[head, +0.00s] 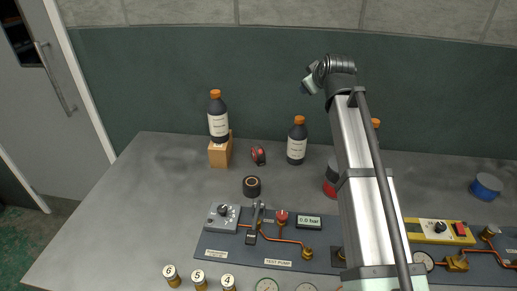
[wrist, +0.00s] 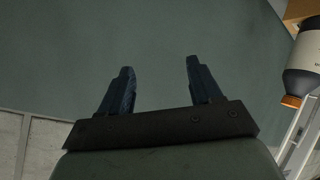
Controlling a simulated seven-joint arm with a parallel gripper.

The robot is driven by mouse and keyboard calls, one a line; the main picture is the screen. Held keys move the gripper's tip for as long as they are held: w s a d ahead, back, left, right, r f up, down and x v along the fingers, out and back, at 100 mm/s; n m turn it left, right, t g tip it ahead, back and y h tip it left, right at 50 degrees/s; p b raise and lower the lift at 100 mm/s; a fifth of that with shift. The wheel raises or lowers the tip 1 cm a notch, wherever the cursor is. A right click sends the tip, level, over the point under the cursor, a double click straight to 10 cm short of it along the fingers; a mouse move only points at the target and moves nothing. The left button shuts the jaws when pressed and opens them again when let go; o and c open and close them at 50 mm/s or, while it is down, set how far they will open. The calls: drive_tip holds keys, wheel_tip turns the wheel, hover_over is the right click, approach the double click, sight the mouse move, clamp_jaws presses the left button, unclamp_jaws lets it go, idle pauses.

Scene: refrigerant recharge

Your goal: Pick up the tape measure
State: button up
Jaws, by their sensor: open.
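A small red and black object, which looks like the tape measure (head: 258,155), lies on the grey worktop between a bottle on a wooden block and another bottle. It does not show in the wrist view. My gripper (wrist: 160,66) is open and empty in the wrist view, its two dark fingers apart in front of the green wall. In the head view the end of my arm is raised high, to the right of and above the tape measure and well apart from it; the fingers are not clear there.
A dark bottle (head: 218,118) stands on a wooden block (head: 220,153); another bottle (head: 297,142) stands right of the tape measure. A black tape roll (head: 251,187) lies in front of it. The test pump panel (head: 225,245) fills the front. The left worktop is clear.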

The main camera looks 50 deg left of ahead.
sight(258, 147)
drive_tip(key=s+a+f+m+g+h, duration=0.1)
drive_tip(key=s+a+f+h, duration=0.1)
drive_tip(key=f, duration=0.5)
drive_tip(key=s+a+f+m+g+h, duration=0.1)
drive_tip(key=s+a+f+g, duration=0.1)
drive_tip(key=s+a+f, duration=0.2)
drive_tip(key=s+a+f+m+g+h, duration=0.1)
drive_tip(key=s+a+f+g+h, duration=0.1)
drive_tip(key=s+f, duration=0.5)
drive_tip(key=shift+a+f+h, duration=0.1)
drive_tip(key=shift+a+f, duration=0.1)
drive_tip(key=shift+f, duration=0.5)
drive_tip(key=shift+a+f+h, duration=0.1)
drive_tip(key=shift+a+f, duration=0.05)
drive_tip(key=shift+f, duration=0.6)
drive_tip(key=shift+a+f+h, duration=0.1)
drive_tip(key=shift+a+f, duration=0.1)
drive_tip(key=shift+f, duration=0.5)
drive_tip(key=shift+a+x, duration=0.1)
drive_tip(key=shift+x, duration=1.5)
drive_tip(key=shift+a+x, duration=0.15)
drive_tip(key=shift+x, duration=1.5)
drive_tip(key=shift+r, duration=0.15)
clamp_jaws()
